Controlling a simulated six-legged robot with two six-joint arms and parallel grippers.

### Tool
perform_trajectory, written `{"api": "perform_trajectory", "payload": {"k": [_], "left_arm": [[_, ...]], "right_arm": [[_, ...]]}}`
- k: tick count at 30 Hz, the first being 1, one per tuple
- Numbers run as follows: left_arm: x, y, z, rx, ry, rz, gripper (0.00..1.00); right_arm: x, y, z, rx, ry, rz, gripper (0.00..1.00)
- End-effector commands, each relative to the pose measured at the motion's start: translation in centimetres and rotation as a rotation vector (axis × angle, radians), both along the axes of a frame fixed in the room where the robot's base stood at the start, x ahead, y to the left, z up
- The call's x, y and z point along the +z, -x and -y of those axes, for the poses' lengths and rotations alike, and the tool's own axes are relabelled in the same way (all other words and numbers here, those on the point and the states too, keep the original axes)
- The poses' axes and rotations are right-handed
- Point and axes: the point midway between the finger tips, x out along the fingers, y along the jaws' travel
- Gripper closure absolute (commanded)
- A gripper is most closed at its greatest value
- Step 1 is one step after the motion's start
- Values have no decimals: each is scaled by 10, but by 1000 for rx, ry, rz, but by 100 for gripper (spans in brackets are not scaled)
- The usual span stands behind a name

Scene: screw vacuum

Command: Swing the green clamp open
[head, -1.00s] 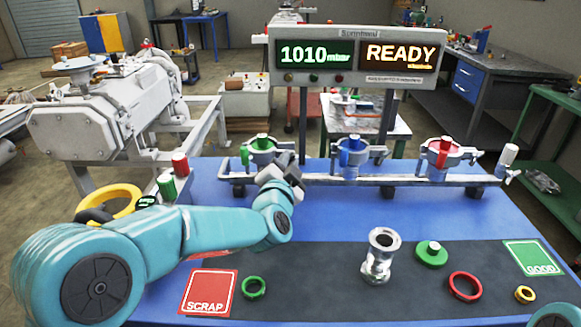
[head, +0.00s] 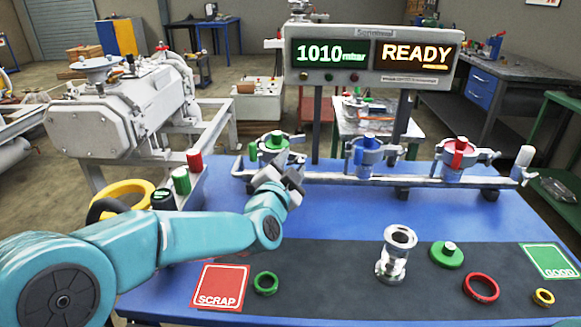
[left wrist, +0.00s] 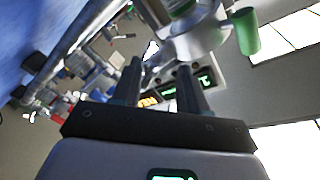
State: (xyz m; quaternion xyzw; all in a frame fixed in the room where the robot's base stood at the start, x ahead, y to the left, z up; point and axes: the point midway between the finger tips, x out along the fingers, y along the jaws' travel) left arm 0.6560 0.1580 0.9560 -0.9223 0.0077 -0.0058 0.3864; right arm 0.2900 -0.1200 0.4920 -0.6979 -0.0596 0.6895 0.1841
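The green clamp (head: 275,149) is the leftmost of the clamps on the rail at the back of the blue bench. It has a grey metal ring and a green upright piece at its left side. My left gripper (head: 291,180) is just in front of and below it. In the left wrist view the two fingers (left wrist: 162,88) are apart with nothing between them. The clamp's grey body (left wrist: 195,40) and green handle (left wrist: 246,31) show beyond the fingers, up and right, apart from them. My right gripper is not in view.
A blue clamp (head: 369,152) and a red clamp (head: 458,156) stand farther right on the same rail (head: 330,178). The display (head: 370,58) above reads 1010 mbar, READY. Red and green cylinders stand at the left.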

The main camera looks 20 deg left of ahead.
Motion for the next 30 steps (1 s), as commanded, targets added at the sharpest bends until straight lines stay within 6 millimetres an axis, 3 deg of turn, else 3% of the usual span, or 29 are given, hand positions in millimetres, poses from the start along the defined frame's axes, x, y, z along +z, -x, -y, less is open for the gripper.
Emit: {"api": "perform_trajectory", "payload": {"k": [5, 8, 21, 25, 30], "left_arm": [[-1, 5, 1, -4, -1, -2, 57], [-1, 18, 1, -5, -1, -4, 57], [1, 129, -2, -3, -1, 0, 57], [1, 151, -2, -2, 0, 1, 57], [0, 163, -2, -1, -1, 0, 57]], "right_arm": [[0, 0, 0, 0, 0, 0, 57], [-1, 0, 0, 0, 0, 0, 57], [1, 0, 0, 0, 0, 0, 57], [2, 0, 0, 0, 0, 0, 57], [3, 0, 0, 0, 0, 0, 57]]}}
